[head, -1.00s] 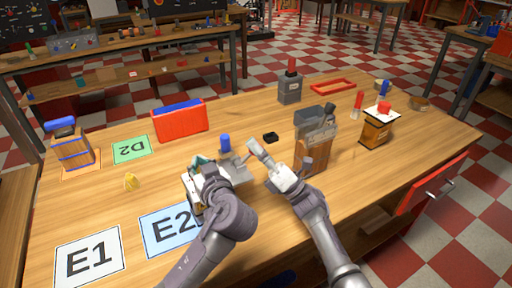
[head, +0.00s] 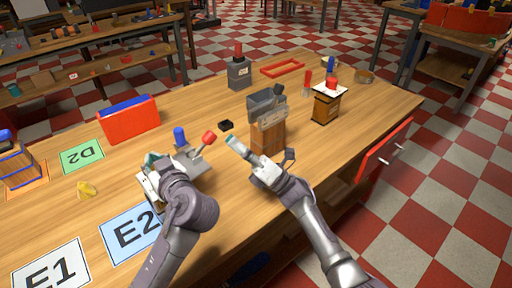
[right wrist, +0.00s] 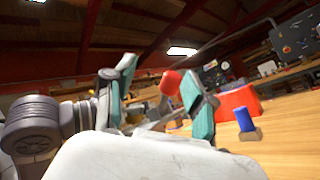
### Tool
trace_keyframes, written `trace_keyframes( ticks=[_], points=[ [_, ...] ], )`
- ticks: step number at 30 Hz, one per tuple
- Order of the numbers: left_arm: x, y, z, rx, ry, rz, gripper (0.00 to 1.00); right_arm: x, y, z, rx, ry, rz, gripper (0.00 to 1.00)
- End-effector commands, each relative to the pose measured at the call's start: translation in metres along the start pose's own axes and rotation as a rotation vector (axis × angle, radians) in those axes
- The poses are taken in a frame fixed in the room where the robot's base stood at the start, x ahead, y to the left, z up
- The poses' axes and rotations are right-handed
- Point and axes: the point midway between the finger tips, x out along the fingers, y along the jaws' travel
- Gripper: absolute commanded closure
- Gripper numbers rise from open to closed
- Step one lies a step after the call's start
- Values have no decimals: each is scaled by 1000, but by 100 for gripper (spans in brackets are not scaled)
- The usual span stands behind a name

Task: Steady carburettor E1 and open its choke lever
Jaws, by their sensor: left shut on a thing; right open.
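The E1 card (head: 50,270), E2 card (head: 130,232) and D2 card (head: 82,156) lie on the left. A red bin (head: 128,122) and small black block (head: 226,125) lie behind. A red drawer (head: 380,150) sticks out.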

Motion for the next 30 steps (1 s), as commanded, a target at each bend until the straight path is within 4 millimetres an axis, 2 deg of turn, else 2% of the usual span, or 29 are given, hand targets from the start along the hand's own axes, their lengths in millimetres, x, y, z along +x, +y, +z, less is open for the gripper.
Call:
trace_keyframes(
  ticks=[3,10,30],
  points=[
    [0,0,0,1,-1,0,100,-20,11,12,-2,1,-1,45],
    [0,0,0,0,-1,1,100,-42,25,26,0,0,0,45],
    [0,0,0,0,-1,1,100,-46,27,28,0,0,1,45]
  ],
)
